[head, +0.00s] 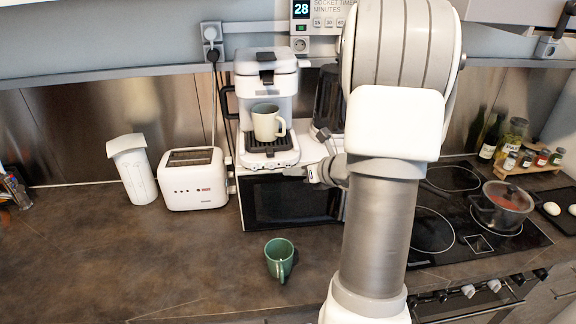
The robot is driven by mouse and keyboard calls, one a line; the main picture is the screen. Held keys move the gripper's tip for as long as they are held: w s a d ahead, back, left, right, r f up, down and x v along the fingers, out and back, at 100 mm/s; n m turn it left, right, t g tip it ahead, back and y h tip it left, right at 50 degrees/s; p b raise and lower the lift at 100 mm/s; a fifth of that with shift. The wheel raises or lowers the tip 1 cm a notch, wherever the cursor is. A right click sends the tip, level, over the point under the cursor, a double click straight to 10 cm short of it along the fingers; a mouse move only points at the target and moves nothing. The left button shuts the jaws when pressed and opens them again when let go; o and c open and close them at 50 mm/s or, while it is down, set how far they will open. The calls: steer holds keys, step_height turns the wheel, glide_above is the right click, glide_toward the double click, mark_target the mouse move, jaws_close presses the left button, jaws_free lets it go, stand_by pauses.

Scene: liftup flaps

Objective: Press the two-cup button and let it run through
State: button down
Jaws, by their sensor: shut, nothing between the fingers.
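A white coffee machine (268,75) stands on top of a black-fronted microwave (290,200). A cream mug (266,124) stands upright on its drip tray, under the outlet. Small controls (270,154) show on the front of the machine's base; their markings are too small to read. My gripper (291,171) is shut and empty, low at the right front of the base, at about the microwave's top edge. I cannot tell whether it touches the machine. My arm hides part of the counter and the area right of the machine.
A green mug (279,260) stands on the counter before the microwave. A toaster (192,180) and a white container (134,170) are at left. A socket timer (315,14) reads 28. A pot (502,205) sits on the hob at right. The left front counter is clear.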

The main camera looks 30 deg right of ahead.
stand_by(0.6)
steer(key=shift+w+d, duration=0.15)
steer(key=shift+w, duration=0.25)
steer(key=shift+w+d, duration=0.2)
steer(key=shift+w, duration=0.15)
stand_by(0.6)
stand_by(0.3)
steer(key=shift+s+a+b, duration=0.3)
steer(key=shift+s+a, duration=0.05)
steer(key=shift+s, duration=0.4)
steer(key=shift+s, duration=0.1)
steer(key=s, duration=0.1)
steer(key=s+a, duration=0.1)
steer(key=s, duration=0.1)
steer(key=s+a+b, duration=0.1)
steer(key=shift+s+a, duration=0.1)
steer(key=shift+s, duration=0.05)
stand_by(0.7)
